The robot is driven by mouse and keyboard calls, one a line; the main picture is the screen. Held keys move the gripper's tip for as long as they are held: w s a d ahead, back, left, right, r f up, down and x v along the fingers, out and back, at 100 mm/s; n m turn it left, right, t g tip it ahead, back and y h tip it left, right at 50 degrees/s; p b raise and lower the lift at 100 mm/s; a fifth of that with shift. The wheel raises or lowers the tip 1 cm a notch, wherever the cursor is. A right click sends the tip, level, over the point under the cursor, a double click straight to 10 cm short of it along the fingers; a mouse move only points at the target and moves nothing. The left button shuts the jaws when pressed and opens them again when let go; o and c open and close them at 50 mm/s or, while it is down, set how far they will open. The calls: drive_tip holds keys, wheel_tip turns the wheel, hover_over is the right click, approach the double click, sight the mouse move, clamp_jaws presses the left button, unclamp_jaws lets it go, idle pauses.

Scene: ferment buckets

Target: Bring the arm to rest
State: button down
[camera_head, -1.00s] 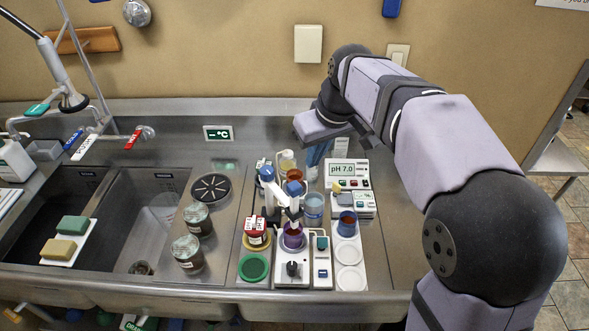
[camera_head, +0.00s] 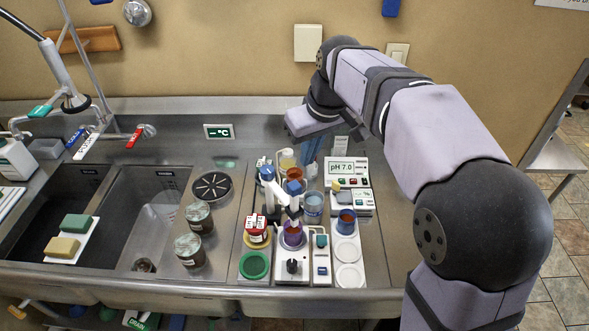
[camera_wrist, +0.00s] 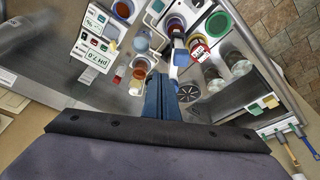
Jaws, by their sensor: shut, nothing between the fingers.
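My gripper (camera_head: 311,150) points down behind the cluster of bench items, near the back of the steel counter (camera_head: 385,235). Its blue fingers are together and hold nothing; they also show in the wrist view (camera_wrist: 161,98). My arm bends in from the right side, and its wrist is above the counter. The fingers are beside the pH meter (camera_head: 347,172), to its left, and appear apart from everything around them. In the head view the fingertips are partly lost behind the beakers.
A stirrer with a purple vessel (camera_head: 292,234), a blue beaker (camera_head: 313,207), a red-labelled jar (camera_head: 256,228) and a green lid (camera_head: 254,265) crowd the middle. Two dark jars (camera_head: 189,250) stand by the sink (camera_head: 150,225). Counter right of the pH meter is clear.

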drive_tip(key=shift+g+h, duration=0.5)
drive_tip(key=shift+g, duration=0.2)
drive_tip(key=s+a+r+p, duration=0.2)
drive_tip(key=a+r+p, duration=0.1)
drive_tip(key=shift+s+r, duration=0.15)
drive_tip(key=shift+r, duration=0.15)
drive_tip(key=shift+f, duration=0.1)
drive_tip(key=b, duration=0.4)
hover_over(294, 184)
drive_tip(key=f, duration=0.4)
drive_tip(key=shift+s+d+f, duration=0.1)
drive_tip(key=shift+s+f, duration=0.1)
drive_tip(key=shift+f+b, duration=0.75)
drive_tip(key=shift+f, duration=0.2)
drive_tip(key=shift+f, duration=0.15)
drive_tip(key=shift+f+b, duration=0.35)
